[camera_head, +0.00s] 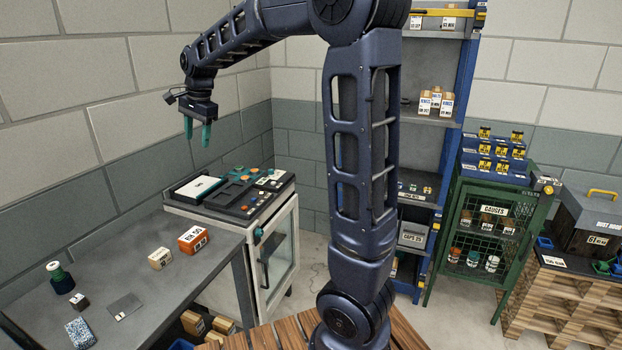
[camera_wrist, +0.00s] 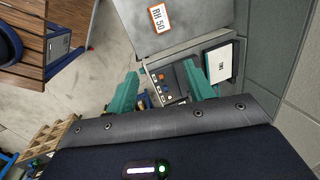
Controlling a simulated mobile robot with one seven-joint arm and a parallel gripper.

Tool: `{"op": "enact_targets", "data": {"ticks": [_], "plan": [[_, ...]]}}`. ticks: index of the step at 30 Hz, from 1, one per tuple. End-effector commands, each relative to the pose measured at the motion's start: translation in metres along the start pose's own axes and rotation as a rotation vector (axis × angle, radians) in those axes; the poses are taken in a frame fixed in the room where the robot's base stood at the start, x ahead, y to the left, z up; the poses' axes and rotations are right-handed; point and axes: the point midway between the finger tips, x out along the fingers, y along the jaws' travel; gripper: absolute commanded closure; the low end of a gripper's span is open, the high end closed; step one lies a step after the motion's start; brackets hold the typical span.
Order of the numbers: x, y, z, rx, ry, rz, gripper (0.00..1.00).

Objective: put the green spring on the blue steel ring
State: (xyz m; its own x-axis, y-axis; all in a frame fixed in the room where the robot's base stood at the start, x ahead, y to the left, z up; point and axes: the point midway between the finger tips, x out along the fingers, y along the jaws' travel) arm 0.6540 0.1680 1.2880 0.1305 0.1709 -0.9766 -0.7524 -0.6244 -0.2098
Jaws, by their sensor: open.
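My gripper (camera_head: 198,138) is raised in the air above the bench-top unit at the back left. Its two teal fingers are apart with nothing between them, as the wrist view (camera_wrist: 161,87) also shows. A small upright item (camera_head: 60,278) with a pale top, a green part and a dark blue-green base stands at the left end of the grey bench. It is too small to tell whether it is the green spring or includes the blue steel ring. I cannot make out either one for certain elsewhere.
The grey bench (camera_head: 140,262) holds an orange RH 50 box (camera_head: 192,238), a cream box (camera_head: 160,259), a metal plate (camera_head: 124,306) and a speckled block (camera_head: 80,333). The unit (camera_head: 270,212) carries a white-topped box (camera_head: 195,188). A green gauge cabinet (camera_head: 490,229) stands right.

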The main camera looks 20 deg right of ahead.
Motion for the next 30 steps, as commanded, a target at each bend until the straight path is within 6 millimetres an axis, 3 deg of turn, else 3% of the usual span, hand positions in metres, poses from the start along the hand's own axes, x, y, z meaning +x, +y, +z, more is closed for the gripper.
{"op": "enact_targets", "data": {"ticks": [1, 6, 13, 24, 30], "plan": [[-0.01, 0.02, -0.009, -0.03, 0.007, -0.012, 0.48], [-0.03, 0.083, -0.028, -0.172, 0.041, -0.041, 0.48], [-0.046, 0.168, -0.039, -0.367, 0.104, -0.061, 0.48], [-0.04, 0.298, -0.031, -0.68, 0.236, -0.032, 0.48], [-0.026, 0.35, -0.02, -0.823, 0.298, 0.011, 0.48]]}}
